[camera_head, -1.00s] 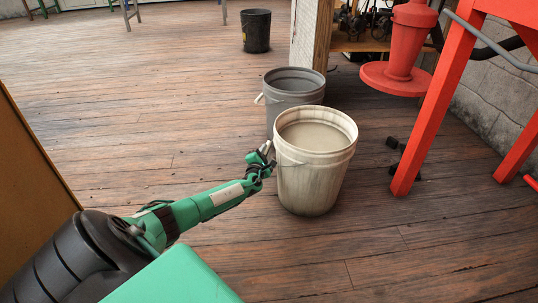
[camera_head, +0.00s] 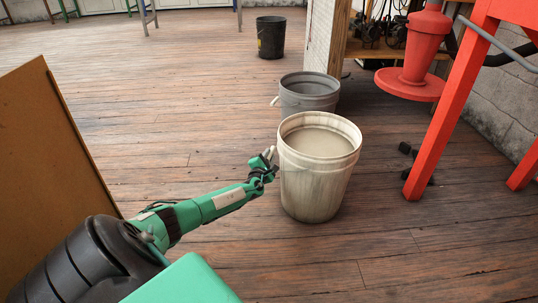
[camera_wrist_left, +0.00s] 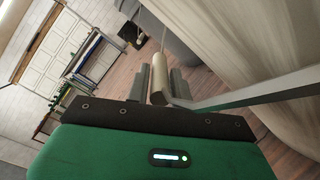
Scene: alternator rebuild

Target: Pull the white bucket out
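The white bucket (camera_head: 316,188) stands upright on the plank floor right of the middle in the head view, with a greyish inside. Its pale side fills the right of the left wrist view (camera_wrist_left: 230,40). My left gripper (camera_head: 269,157) is at the bucket's left side, near the rim. In the left wrist view its fingers (camera_wrist_left: 160,80) are closed around the beige grip of the bucket's handle (camera_wrist_left: 161,68). The metal wire of the handle runs from there to the right. My right gripper is in neither view.
A grey bucket (camera_head: 309,96) stands just behind the white one, and a black bucket (camera_head: 270,38) farther back. A red stand (camera_head: 450,100) is on the right, with small dark items by its leg. A brown panel (camera_head: 50,150) is at left. Floor in front is clear.

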